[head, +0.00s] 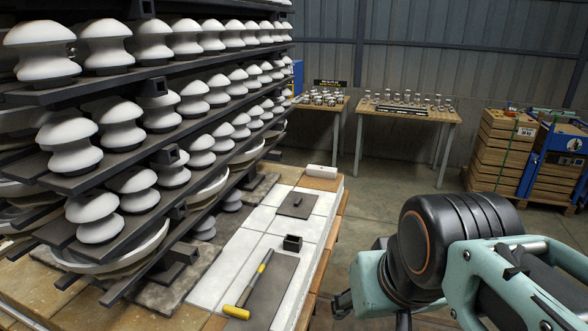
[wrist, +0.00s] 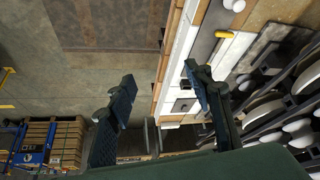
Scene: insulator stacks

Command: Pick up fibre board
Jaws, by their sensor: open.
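No piece is clearly marked as the fibre board. Two flat dark grey pieces lie on the white-topped bench: a small square plate (head: 297,205) with a small dark piece on top, and a longer slab (head: 272,292) nearer me. A white block (head: 321,171) lies at the bench's far end; I cannot tell which of these is the board. In the wrist view my gripper (wrist: 160,88) is open and empty, its fingers wide apart.
Racks of white insulators (head: 100,130) stand close along the bench's left. A yellow-handled tool (head: 248,288) and a small black box (head: 292,243) lie on the bench. Tables (head: 405,115) and wooden crates (head: 500,150) stand farther back.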

